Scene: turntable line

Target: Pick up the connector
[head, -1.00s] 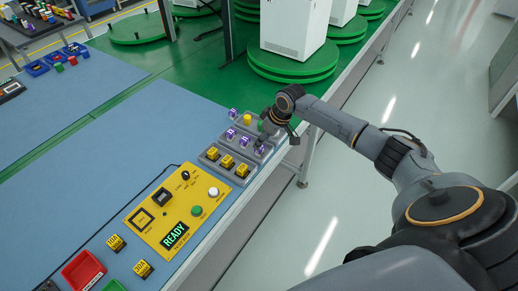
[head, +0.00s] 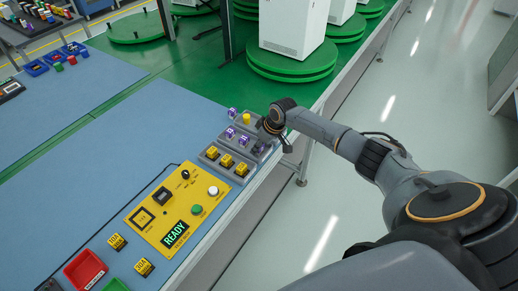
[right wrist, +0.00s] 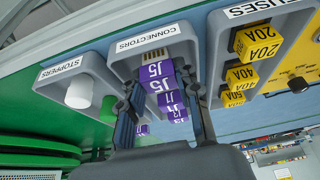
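The purple connectors marked J (right wrist: 160,84) sit in a row in the grey bin labelled CONNECTORS (right wrist: 146,47) in the right wrist view. In the head view purple connectors (head: 243,139) show beside my right gripper (head: 266,141). In the right wrist view the fingers of my right gripper (right wrist: 163,90) are spread, one on each side of the connector row, with the nearest J5 connector between the tips. I see no clear grip on it. In the head view the arm hides part of the bin. My left gripper is not in view.
The STOPPERS bin (right wrist: 72,72) with white and green stoppers is on one side, the FUSES bin (right wrist: 222,40) with yellow fuses (right wrist: 262,40) on the other. A yellow panel (head: 180,213) reading READY stands nearby on the blue mat (head: 110,170). The mat's middle is clear.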

